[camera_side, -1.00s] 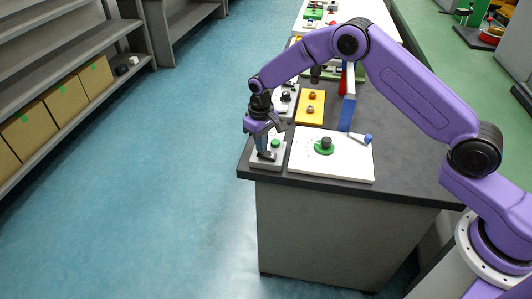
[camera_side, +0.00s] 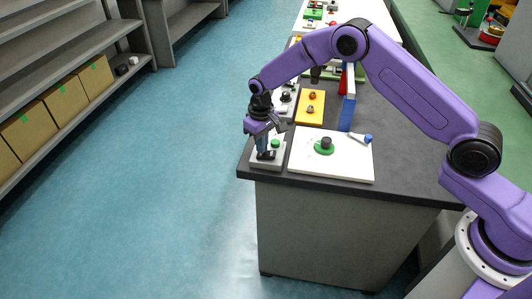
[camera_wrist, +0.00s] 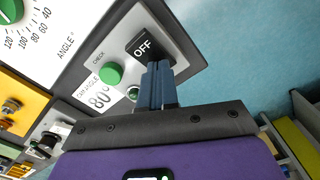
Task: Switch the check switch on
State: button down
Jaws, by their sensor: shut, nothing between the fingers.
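The check switch (camera_wrist: 142,44) is a black rocker with the word OFF showing, set in a grey panel (camera_wrist: 173,27) in the wrist view. In the side view the black switch (camera_side: 266,156) sits on the grey panel (camera_side: 267,165) at the near left corner of the bench. My gripper (camera_wrist: 159,66) is shut and empty. Its blue fingertips overlap the lower edge of the switch in the wrist view; I cannot tell whether they touch it. In the side view my gripper (camera_side: 262,150) points down at the switch and partly hides it.
A green button (camera_wrist: 110,74) marked CHECK and a small green light (camera_wrist: 133,92) share the panel. A white board (camera_side: 348,164) with a green dial (camera_side: 324,150) lies to the right. A yellow board (camera_side: 310,107) lies behind. The bench edge (camera_side: 243,165) is close.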

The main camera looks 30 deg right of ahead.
notch_tip(320, 180, up, 6)
jog(key=shift+r, duration=0.2)
dwell(0.6)
dwell(0.3)
jog(key=s+r+n, duration=0.2)
jog(key=s+r, duration=0.4)
jog(key=s, duration=0.4)
jog(key=s+r+n, duration=0.3)
jog(key=s+r, duration=0.2)
jog(key=s, duration=0.5)
jog(key=s+d+n, duration=0.1)
jog(key=s+d, duration=0.2)
jog(key=s, duration=0.4)
jog(key=s+d+r+n, duration=0.1)
jog(key=s+d+n, duration=0.1)
jog(key=s+d, duration=0.2)
jog(key=s+d+n, duration=0.1)
jog(key=s+d, duration=0.3)
jog(key=s, duration=0.6)
jog(key=shift+s+r+n, duration=0.3)
jog(key=shift+s, duration=0.1)
